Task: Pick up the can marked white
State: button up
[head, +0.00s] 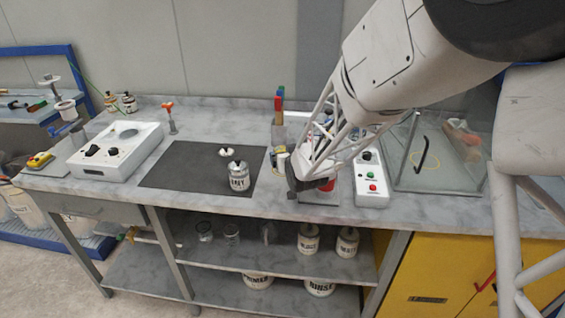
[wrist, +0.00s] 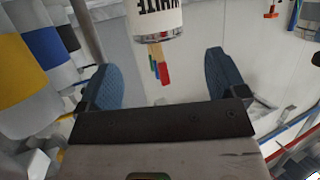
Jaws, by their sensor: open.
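The can marked white (wrist: 155,18) shows at the top edge of the wrist view. Its lettering is upside down in that picture, and part of the can is cut off. My gripper (wrist: 160,65) has its two blue fingers spread, with nothing held between them. The can is beyond the fingertips, apart from them. In the head view my gripper (head: 308,185) is over the right half of the bench. I cannot make out the white can there; the arm may hide it.
A can marked grey (head: 238,180) stands on the black mat (head: 180,168). A white control box (head: 370,185) and a glass-sided case (head: 430,180) stand right of my gripper. A white machine (head: 118,150) is at left. More cans sit on the shelf below.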

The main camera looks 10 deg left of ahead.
aim_at(281, 148)
jog(key=shift+w+a+f, duration=0.15)
jog(key=shift+w, duration=0.2)
jog(key=shift+x, duration=2.55)
jog(key=shift+c, duration=0.5)
jog(key=c, duration=1.5)
jog(key=shift+o, duration=0.2)
